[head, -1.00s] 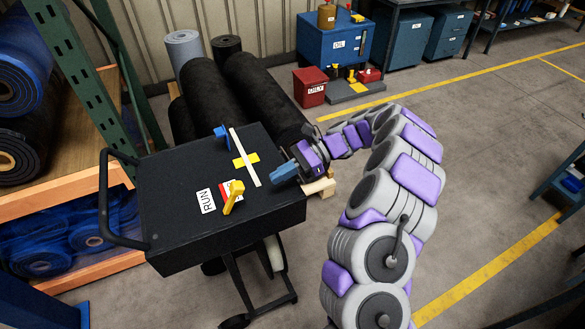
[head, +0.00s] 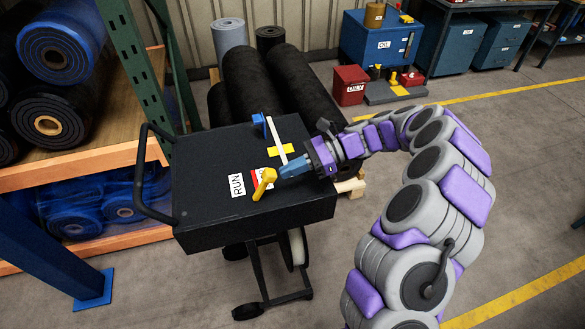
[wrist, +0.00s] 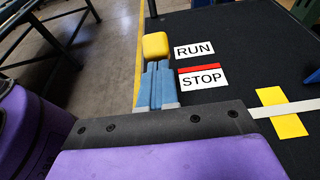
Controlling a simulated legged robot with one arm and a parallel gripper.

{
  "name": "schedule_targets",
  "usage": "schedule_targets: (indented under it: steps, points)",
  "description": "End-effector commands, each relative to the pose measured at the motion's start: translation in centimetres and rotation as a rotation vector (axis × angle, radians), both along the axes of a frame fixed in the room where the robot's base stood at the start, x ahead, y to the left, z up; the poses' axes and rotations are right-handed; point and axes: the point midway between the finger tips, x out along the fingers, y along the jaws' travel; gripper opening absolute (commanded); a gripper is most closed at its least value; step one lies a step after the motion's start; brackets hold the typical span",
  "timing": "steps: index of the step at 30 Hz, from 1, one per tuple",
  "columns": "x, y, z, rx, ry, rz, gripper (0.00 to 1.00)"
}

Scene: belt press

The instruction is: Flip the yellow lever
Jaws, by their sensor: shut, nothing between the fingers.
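The yellow lever (head: 264,181) stands on the black top of the wheeled cart, near its front edge. In the wrist view its yellow knob (wrist: 155,46) is just beyond my fingertips, beside the RUN label (wrist: 194,50) and the STOP label (wrist: 203,78). My gripper (head: 285,172) is low over the cart top, to the right of the lever. Its blue fingers (wrist: 157,66) are together with nothing between them. The fingertips look very close to the knob; I cannot tell whether they touch it.
A white strip crosses a yellow patch (wrist: 280,110) on the cart top (head: 215,155), with a blue block (head: 260,120) at its far end. A black handle (head: 140,170) rises at the cart's left. Black rolls (head: 260,85) lie behind.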

Motion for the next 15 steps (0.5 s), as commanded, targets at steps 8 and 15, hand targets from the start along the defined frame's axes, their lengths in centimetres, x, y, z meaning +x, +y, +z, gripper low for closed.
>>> schedule_targets:
  steps: [8,15]
  points:
    - [-0.2,0.6,1.1,-0.066,-0.018,0.002,0.00]
    - [-0.7,2.0,2.8,-0.202,-0.056,0.006,0.00]
